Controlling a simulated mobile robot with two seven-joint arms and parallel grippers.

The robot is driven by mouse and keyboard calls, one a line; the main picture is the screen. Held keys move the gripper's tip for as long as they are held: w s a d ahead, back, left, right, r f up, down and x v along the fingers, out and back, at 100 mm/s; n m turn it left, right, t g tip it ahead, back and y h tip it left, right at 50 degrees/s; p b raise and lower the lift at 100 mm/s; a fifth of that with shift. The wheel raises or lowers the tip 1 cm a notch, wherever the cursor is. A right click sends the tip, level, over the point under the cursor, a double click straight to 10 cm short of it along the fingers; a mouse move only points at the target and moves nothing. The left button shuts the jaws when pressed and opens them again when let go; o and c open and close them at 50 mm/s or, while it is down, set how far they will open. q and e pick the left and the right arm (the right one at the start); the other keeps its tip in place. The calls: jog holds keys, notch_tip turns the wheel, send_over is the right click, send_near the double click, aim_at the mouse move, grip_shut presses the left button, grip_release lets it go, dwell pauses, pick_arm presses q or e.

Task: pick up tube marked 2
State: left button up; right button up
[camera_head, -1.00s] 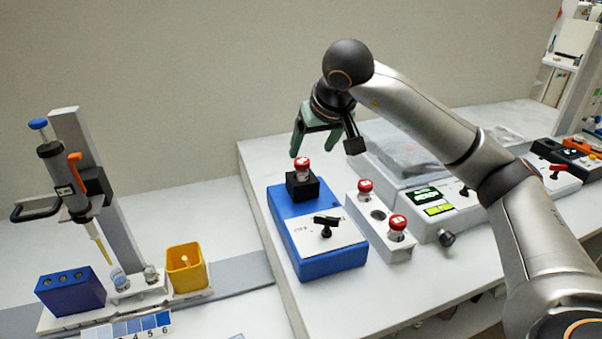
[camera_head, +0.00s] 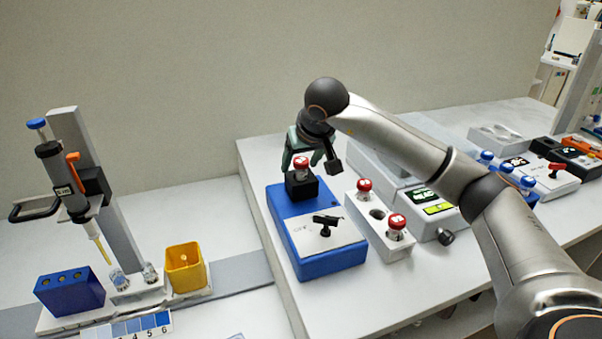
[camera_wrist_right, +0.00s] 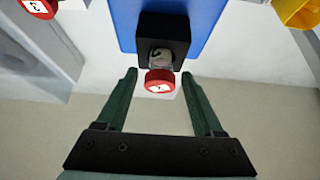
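A red-capped tube (camera_head: 301,164) stands upright in the black holder (camera_head: 302,187) on the blue device (camera_head: 318,262). Two more red-capped tubes, a rear one (camera_head: 364,188) and a front one (camera_head: 397,224), stand in the white rack (camera_head: 398,250). The cap marks are too small to read surely. My right gripper (camera_head: 301,160) is open above the holder. In the right wrist view its green fingers (camera_wrist_right: 159,75) lie on either side of the holder tube's red cap (camera_wrist_right: 160,82), with gaps on both sides. My left gripper is not in view.
The black knob (camera_head: 326,220) on the blue device stands in front of the holder. A machine with a green display (camera_head: 424,195) is right of the rack. Blue-capped tubes (camera_head: 507,167) stand farther right. A pipette stand and yellow bin (camera_head: 186,267) are at left.

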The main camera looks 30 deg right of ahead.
grip_shut()
dwell(0.3)
jog(key=shift+r, duration=0.2)
